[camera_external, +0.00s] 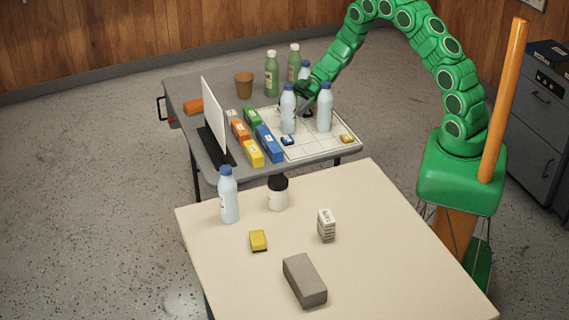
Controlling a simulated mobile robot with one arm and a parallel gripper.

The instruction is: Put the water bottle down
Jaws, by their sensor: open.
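Several clear bottles with blue caps are in view. On the grey table (180,88), one water bottle (288,110) stands upright at the left of my gripper, and another water bottle (325,108) stands upright at its right. A third blue-capped bottle (305,70) is partly hidden behind my gripper. My gripper (304,104) is open, low among these bottles; I cannot tell whether it touches any of them. The bottles stand on or by a white gridded mat (312,146). Another water bottle (228,195) stands on the near cream table (385,235).
Two green bottles (271,74) and a brown cup (244,85) stand at the back. A white upright panel (213,115) and coloured boxes (268,143) stand left of the mat. The near table holds a dark-lidded jar (278,193), a grey block (305,280) and small boxes.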

